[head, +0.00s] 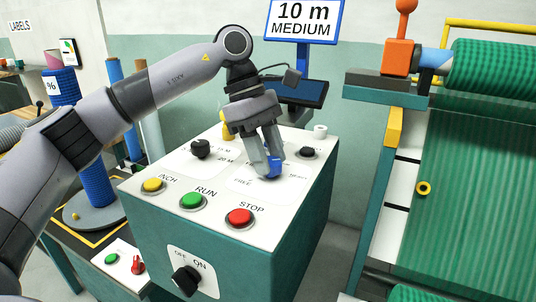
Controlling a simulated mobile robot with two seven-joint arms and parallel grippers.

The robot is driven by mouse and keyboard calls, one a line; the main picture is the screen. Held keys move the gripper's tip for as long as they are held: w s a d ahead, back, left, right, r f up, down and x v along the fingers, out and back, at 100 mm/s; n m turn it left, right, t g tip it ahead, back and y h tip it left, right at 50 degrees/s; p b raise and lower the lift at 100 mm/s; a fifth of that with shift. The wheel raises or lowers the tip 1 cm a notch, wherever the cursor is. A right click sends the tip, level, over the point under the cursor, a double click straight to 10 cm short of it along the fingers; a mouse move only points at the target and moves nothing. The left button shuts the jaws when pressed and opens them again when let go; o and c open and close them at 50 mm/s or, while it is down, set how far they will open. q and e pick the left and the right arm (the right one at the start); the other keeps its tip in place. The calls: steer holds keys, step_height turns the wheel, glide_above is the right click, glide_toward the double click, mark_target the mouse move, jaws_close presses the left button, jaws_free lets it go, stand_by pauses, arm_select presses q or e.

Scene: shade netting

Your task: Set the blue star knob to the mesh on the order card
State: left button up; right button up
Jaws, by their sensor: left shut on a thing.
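The blue star knob (272,168) sits on the white top of the teal control box (215,238). My left gripper (267,163) reaches down from above and is shut on it. The fingers cover much of the knob, so I cannot read which label it points to. Near it, parts of the printed words show, with "FREE" in front. The order card (303,20) stands behind the box in a blue frame and reads "10 m MEDIUM". My right gripper is not in view.
The box top also holds a black knob (201,148), another black knob (306,153), and yellow (153,185), green (192,201) and red (240,218) buttons. A dark screen (300,92) stands behind. Green netting (480,190) lies at the right.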

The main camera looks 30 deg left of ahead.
arm_select(q)
steer(key=n+t+b, duration=0.1)
steer(key=n+t, duration=0.1)
steer(key=n, duration=0.3)
steer(key=shift+s+n, duration=0.15)
steer(key=shift+n, duration=0.15)
steer(key=n+t, duration=0.1)
steer(key=n, duration=0.1)
steer(key=n+y+b, duration=0.1)
steer(key=n, duration=0.1)
steer(key=shift+s+n+t, duration=0.1)
steer(key=shift+n+t, duration=0.3)
steer(key=shift+d, duration=0.1)
steer(key=o, duration=1.1)
steer(key=shift+c, duration=0.2)
steer(key=v, duration=0.7)
steer(key=shift+r, duration=0.15)
steer(key=shift+d, duration=0.1)
